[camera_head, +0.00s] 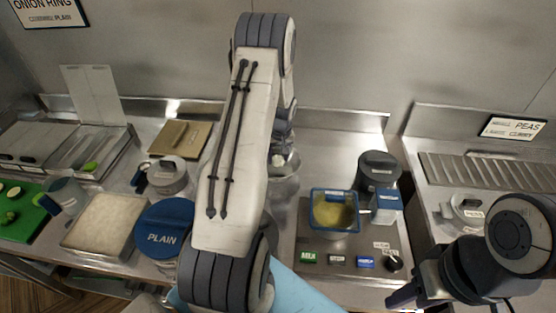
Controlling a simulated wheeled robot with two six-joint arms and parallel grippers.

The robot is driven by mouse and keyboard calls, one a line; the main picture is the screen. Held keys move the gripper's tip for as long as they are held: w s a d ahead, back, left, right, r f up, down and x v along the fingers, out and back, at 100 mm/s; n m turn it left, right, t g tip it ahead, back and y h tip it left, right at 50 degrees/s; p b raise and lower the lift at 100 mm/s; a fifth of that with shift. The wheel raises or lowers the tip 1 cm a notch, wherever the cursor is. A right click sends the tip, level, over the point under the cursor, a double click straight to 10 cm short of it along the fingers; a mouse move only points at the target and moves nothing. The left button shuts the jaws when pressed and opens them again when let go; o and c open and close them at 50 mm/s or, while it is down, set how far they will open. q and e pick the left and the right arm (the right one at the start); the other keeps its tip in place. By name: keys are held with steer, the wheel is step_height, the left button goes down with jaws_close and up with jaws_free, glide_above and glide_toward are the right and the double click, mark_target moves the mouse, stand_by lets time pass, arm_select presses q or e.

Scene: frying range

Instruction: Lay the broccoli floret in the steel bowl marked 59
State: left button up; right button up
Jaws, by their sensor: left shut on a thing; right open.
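My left arm rises through the middle of the head view and bends down at the back. Its gripper (282,148) is mostly hidden behind the arm, over shiny steel round ware (287,182) on the counter. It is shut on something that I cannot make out. I cannot read a 59 on any bowl, and the arm covers part of the steel ware. My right gripper (405,295) is open at lower right, partly cut off.
A blue-rimmed fryer basket (335,226) stands right of my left arm, by a dark lidded pot (378,168). A blue PLAIN lid (164,228), a pale tray (98,225) and a lidded steel pot (166,177) stand left. A grooved rack (490,172) lies at right.

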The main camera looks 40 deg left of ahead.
mark_target(279, 160)
arm_select(q)
step_height(279, 160, down, 2)
steer(key=shift+f+p, duration=0.15)
steer(key=shift+p, duration=0.3)
steer(key=shift+f, duration=0.25)
steer(key=shift+f, duration=0.1)
steer(key=shift+f, duration=0.15)
steer(key=o, duration=1)
